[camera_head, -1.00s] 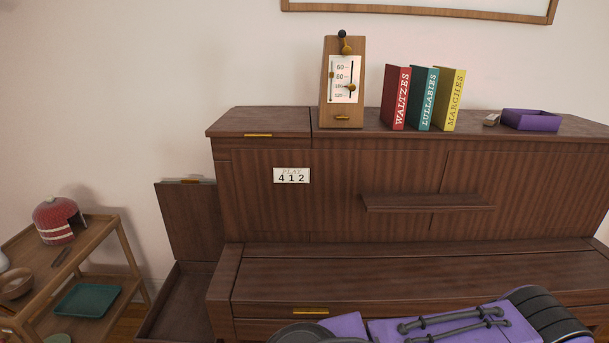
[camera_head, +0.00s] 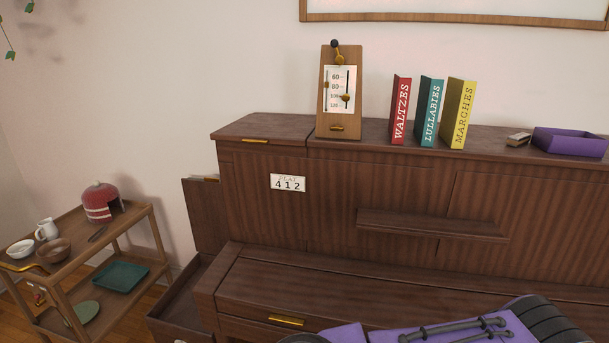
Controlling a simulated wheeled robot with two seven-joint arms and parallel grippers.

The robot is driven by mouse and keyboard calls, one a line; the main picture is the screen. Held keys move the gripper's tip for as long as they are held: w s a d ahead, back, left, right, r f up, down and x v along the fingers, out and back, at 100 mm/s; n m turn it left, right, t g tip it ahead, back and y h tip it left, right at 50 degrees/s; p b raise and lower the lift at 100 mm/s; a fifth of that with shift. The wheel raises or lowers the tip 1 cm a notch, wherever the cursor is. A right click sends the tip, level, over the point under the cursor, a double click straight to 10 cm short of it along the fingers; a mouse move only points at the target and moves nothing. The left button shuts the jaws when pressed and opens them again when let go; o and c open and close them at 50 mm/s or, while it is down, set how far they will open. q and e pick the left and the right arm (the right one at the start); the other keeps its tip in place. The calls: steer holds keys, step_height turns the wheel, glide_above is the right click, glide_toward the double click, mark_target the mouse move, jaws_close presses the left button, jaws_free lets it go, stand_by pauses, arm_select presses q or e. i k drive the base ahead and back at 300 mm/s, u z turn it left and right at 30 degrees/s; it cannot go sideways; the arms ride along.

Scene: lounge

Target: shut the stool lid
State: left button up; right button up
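The stool (camera_head: 172,322) is a dark brown open box at the left end of the piano. Its lid (camera_head: 203,215) stands upright at the back, open, with a small brass handle (camera_head: 205,178) on its top edge. The right part of the stool and lid is hidden behind the piano's side. Neither of my grippers is in view; only a purple and black part of my own arm shows at the bottom.
The dark wooden piano (camera_head: 340,200) fills the middle and right. A wooden trolley (camera_head: 148,210) with a red domed thing (camera_head: 100,205), bowls and a teal tray (camera_head: 121,276) stands left of the stool. A narrow strip of floor lies between trolley and stool.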

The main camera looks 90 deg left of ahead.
mark_target(204, 198)
steer(key=u, duration=3.7)
steer(key=k, duration=0.3)
steer(key=u, duration=1.3)
steer(key=i, duration=1.5)
steer(key=z, duration=0.8)
steer(key=i, duration=0.75)
steer(key=z, duration=0.8)
